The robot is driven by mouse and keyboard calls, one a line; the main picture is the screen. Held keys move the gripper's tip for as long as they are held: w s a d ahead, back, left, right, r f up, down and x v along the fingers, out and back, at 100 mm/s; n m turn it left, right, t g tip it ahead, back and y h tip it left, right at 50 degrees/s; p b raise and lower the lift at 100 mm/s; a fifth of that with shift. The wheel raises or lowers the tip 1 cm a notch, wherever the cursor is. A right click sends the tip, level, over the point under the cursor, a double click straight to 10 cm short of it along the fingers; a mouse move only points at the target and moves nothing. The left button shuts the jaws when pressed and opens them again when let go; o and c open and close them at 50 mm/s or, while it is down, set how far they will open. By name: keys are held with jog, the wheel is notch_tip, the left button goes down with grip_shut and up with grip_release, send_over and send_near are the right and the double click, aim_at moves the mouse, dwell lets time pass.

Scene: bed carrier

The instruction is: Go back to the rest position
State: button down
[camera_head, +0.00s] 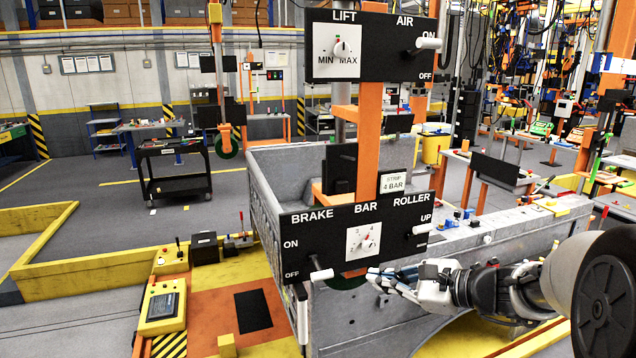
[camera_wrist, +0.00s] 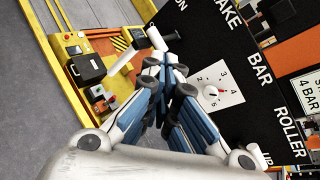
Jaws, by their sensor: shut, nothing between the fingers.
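My gripper (camera_head: 378,279) is shut and empty. In the head view it is at the lower right of the lower control panel (camera_head: 322,240), just right of the brake lever (camera_head: 321,273). In the wrist view the closed fingers (camera_wrist: 172,88) point towards the panel and cover part of it. The bar dial (camera_head: 363,242) sits in the panel's middle and shows right of the fingers in the wrist view (camera_wrist: 213,92). The brake lever's white handle (camera_wrist: 156,37) is beyond the fingertips. The roller lever (camera_head: 421,229) is at the panel's right. Whether the fingers touch anything cannot be told.
The upper panel (camera_head: 372,80) with lift dial and air lever (camera_head: 428,43) hangs on an orange post (camera_head: 370,140). A grey metal bed (camera_head: 285,170) stands behind. A yellow control box (camera_head: 162,306) is at lower left. Open floor (camera_head: 100,200) lies left.

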jog(key=s+a+f+n+g+h+b, duration=0.2)
jog(key=s+a+f+n+g, duration=0.15)
jog(key=s+n, duration=0.45)
jog(key=s+a+f+n+g+h+b, duration=0.2)
jog(key=s+a+n, duration=0.15)
jog(key=s, duration=0.85)
jog(key=s+d+f+n+h+b, duration=0.3)
jog(key=s+d+f+n+h, duration=0.2)
jog(key=s, duration=0.7)
jog(key=d+n+t+h, duration=0.1)
jog(key=d+n, duration=0.1)
jog(key=n, duration=0.1)
jog(key=shift+d+f+n+b, duration=0.2)
jog(key=shift+n+b, duration=0.1)
jog(key=shift+n, duration=0.05)
